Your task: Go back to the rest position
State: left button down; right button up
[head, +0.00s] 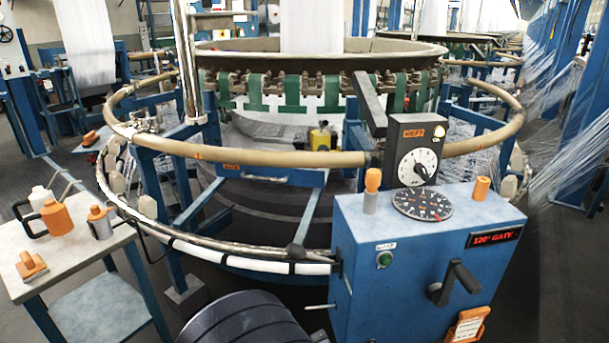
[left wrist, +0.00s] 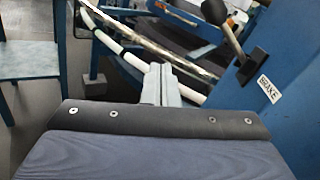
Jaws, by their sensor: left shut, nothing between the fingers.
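My left gripper (left wrist: 159,82) shows in the left wrist view as pale grey fingers beyond a dark bar. The fingers are shut and hold nothing. Behind them are the loom's white lower ring (left wrist: 118,48) and dark floor. A blue cabinet (left wrist: 292,60) with a black lever (left wrist: 232,42) and a BRAKE label (left wrist: 264,89) stands to their right, apart from them. In the head view I cannot make out either gripper. My right gripper shows in neither view.
The circular loom's tan ring (head: 250,157) spans the head view. The blue control cabinet (head: 400,260) stands at front right, with a dial box (head: 418,150) above. A small table (head: 75,250) with orange and white containers stands at left.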

pick_arm(q)
jog(key=s+a+n+g+y, duration=0.2)
jog(key=a+n+g, duration=0.35)
jog(key=a, duration=0.35)
jog(key=s+a+n+g+y, duration=0.2)
jog(key=s+a+n+g, duration=0.1)
jog(key=a+n+g, duration=0.4)
jog(key=s+a+f+n+g+h, duration=0.3)
jog(key=s+a+n+h, duration=0.3)
jog(key=s, duration=0.3)
jog(key=s+d+r+n+t+h, duration=0.45)
jog(key=r+n+h, duration=0.3)
jog(key=n, duration=0.55)
notch_tip(320, 180, up, 20)
jog(key=p, duration=2)
jog(key=shift+s+a+m+p, duration=0.2)
jog(key=shift+s+m+p, duration=0.15)
jog(key=shift+m, duration=0.1)
